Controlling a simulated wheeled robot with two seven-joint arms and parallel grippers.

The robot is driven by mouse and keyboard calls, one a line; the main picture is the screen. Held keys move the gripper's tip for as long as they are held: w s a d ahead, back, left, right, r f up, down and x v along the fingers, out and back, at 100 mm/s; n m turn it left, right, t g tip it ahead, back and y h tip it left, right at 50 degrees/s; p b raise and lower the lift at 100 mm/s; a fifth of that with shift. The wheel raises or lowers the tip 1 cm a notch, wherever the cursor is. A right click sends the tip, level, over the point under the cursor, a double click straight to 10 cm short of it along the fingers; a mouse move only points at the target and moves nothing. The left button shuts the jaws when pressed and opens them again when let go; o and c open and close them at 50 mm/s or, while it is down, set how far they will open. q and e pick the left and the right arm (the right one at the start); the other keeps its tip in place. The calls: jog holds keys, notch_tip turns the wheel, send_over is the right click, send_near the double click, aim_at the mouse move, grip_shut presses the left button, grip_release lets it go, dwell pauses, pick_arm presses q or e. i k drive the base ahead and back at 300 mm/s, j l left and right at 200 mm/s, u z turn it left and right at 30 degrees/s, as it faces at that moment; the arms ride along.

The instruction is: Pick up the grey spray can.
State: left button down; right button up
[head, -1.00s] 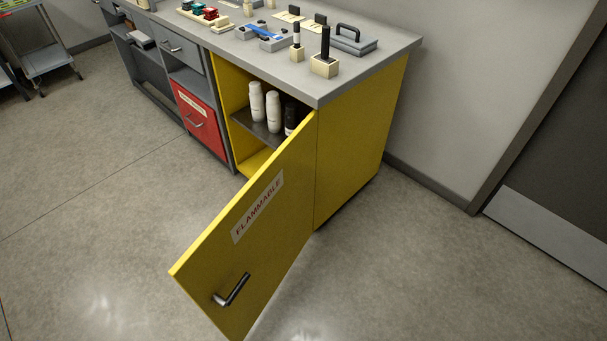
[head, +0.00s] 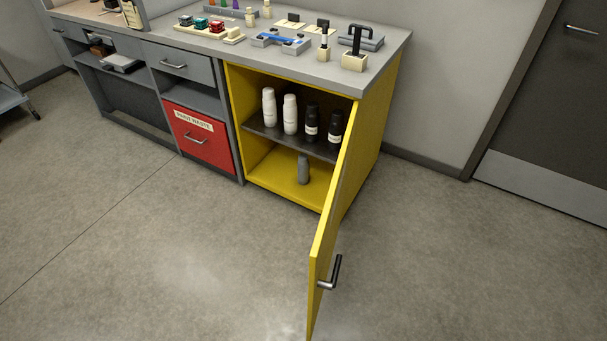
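A grey can (head: 303,168) stands upright on the yellow floor of the open cabinet (head: 262,172), below the dark shelf. Its top is close under the shelf edge. The yellow cabinet door (head: 333,215) stands open toward me, to the right of the can, with a dark handle (head: 330,272). Neither of my grippers shows in the head view.
Two white bottles (head: 269,107) and two black bottles (head: 311,122) stand on the shelf (head: 262,130). A red waste drawer (head: 199,138) is left of the cabinet. The counter (head: 388,50) above holds tools and blocks. The floor (head: 190,250) in front is clear.

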aim_at(302, 171)
jog(key=z, duration=0.35)
jog(key=i+j+z, duration=0.15)
jog(key=j+z, duration=0.15)
jog(key=z, duration=0.15)
jog(key=i+j+z, duration=0.1)
jog(key=j+z, duration=0.65)
jog(key=z, duration=0.15)
jog(key=i, duration=0.05)
